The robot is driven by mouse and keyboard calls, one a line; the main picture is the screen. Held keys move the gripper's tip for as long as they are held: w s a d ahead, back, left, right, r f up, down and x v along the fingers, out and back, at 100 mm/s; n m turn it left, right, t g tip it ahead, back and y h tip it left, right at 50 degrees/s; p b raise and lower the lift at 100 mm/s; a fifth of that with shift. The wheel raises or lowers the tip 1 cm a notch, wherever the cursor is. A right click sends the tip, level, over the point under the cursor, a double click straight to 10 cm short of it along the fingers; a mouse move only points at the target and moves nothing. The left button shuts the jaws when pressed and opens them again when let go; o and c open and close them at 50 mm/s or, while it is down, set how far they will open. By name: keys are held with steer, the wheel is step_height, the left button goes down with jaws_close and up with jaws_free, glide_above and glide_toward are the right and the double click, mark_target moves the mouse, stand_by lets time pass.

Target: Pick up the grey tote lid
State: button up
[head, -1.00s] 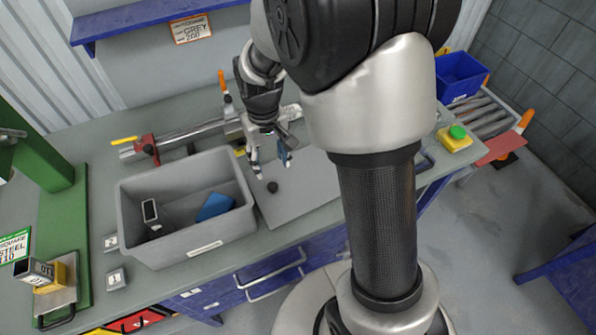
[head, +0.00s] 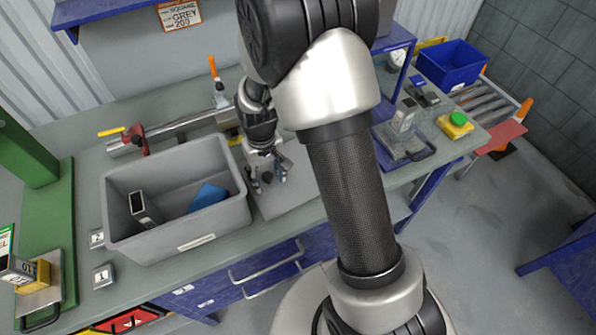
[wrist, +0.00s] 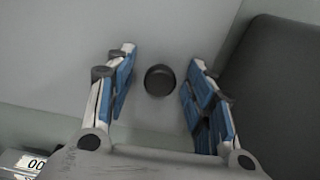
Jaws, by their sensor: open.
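The grey tote lid (head: 300,192) lies flat on the bench just right of the grey tote (head: 178,247). A small dark round knob (wrist: 160,80) stands up from the lid. In the head view my gripper (head: 269,180) is low over the lid at the knob. In the wrist view my gripper (wrist: 162,60) is open, with one blue-padded finger on each side of the knob and gaps on both sides. My arm hides part of the lid in the head view. I cannot tell exactly how high the fingertips are above the lid.
The tote holds a blue piece (head: 208,196) and a metal tube piece (head: 143,208). Its wall stands close beside my gripper. A clamp with an orange handle (head: 213,70) is behind.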

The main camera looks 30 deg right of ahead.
steer(key=shift+c, duration=0.6)
jaws_close()
